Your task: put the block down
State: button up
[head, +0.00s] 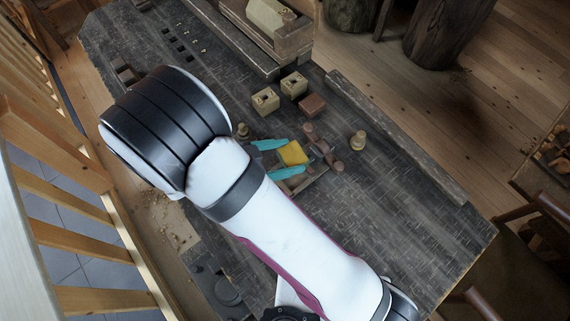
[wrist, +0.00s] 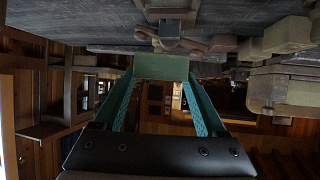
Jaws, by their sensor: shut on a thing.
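The yellow block (head: 292,153) is between the two teal fingers of my gripper (head: 294,155) in the head view, over the dark workbench. My gripper is shut on it. In the wrist view the block (wrist: 160,66) looks dull green in shadow, held across the fingertips of my gripper (wrist: 161,78). The bench top (wrist: 60,22) shows along the top of that view. I cannot tell whether the block's underside touches anything.
Dark turned spools (head: 335,164) lie just right of the block, beside a tray-like piece (head: 315,184). Drilled blocks (head: 265,101) and a reddish block (head: 311,104) sit behind. The bench (head: 400,215) is clear at front right.

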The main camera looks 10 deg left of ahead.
aim_at(286, 148)
jog(key=shift+w+r+n+t+y, duration=0.2)
jog(key=shift+w+r, duration=0.25)
jog(key=shift+w, duration=0.2)
jog(key=shift+w+r+n+t+y, duration=0.2)
jog(key=shift+w+r, duration=0.2)
jog(key=shift+w, duration=0.2)
jog(key=w+a+n+t+y, duration=0.2)
jog(key=w+n+t+y, duration=0.25)
jog(key=w, duration=0.55)
jog(key=shift+n+g, duration=0.45)
jog(key=shift+n, duration=0.2)
jog(key=f, duration=0.7)
jog(key=w+f, duration=0.1)
jog(key=f, duration=0.2)
jog(key=shift+a+f, duration=0.15)
jog(key=shift+a, duration=0.1)
jog(key=shift+f, duration=0.1)
jog(key=o, duration=1.3)
jog(key=shift+c, duration=0.2)
